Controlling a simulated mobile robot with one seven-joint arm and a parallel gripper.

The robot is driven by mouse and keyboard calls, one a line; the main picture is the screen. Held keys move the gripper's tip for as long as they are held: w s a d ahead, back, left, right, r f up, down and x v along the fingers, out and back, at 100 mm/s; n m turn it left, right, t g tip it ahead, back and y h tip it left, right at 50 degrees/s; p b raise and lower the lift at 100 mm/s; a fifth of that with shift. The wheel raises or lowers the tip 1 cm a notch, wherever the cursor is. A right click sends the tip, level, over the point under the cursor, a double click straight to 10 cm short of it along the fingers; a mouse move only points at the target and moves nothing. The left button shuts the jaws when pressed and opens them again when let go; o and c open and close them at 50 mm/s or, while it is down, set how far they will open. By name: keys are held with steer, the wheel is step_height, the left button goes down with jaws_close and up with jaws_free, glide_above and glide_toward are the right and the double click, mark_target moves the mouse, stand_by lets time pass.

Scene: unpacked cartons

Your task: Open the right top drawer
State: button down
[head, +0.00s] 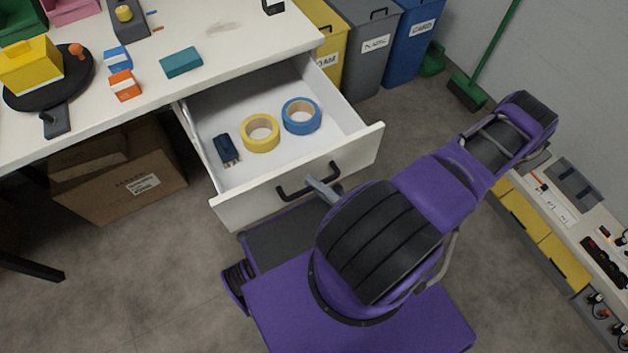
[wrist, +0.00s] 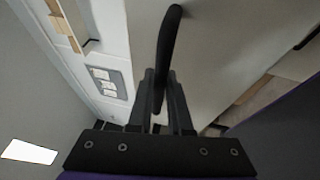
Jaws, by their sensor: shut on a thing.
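The white drawer (head: 233,207) under the table's right end stands well out and open. Its dark bar handle (head: 293,191) is on the front face, and the handle (wrist: 169,45) also shows in the wrist view. My gripper (wrist: 160,82) is shut on the handle, with one finger on each side of the bar. In the head view my arm hides most of the gripper. Inside the drawer lie a yellow tape roll (head: 248,142), a blue tape roll (head: 289,125) and a small dark blue item (head: 222,149).
The white table (head: 225,58) carries blocks and a round black board (head: 78,88). A cardboard box (head: 110,200) stands below it. Yellow, grey (head: 370,62) and blue bins stand behind the drawer. A broom (head: 468,92) leans near the wall.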

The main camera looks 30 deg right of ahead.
steer(key=c, duration=0.8)
jaws_free()
steer(key=shift+c, duration=0.2)
steer(key=v, duration=1.7)
steer(key=shift+s, duration=0.2)
